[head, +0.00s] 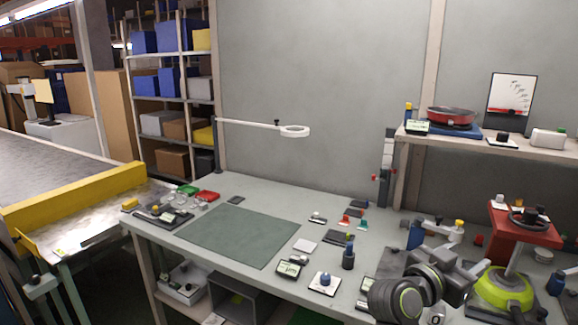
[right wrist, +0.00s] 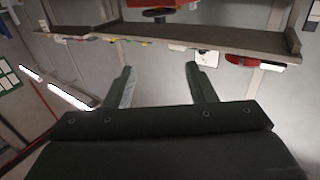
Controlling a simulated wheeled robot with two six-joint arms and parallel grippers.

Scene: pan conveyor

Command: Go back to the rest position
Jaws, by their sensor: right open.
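My right gripper (head: 470,268) is in the lower right of the head view, in front of the right end of the workbench (head: 205,212). In the right wrist view, the two dark fingers of this gripper (right wrist: 159,70) stand wide apart. Nothing is between them. They are apart from the shelf board (right wrist: 215,38) seen beyond them. My left gripper is not in view.
A red pan (head: 452,116) sits on the wall shelf (head: 479,142) at right. A red stand (head: 524,233) is close by my right arm. Small devices dot the bench around a green mat (head: 237,236). A conveyor (head: 52,172) is at left.

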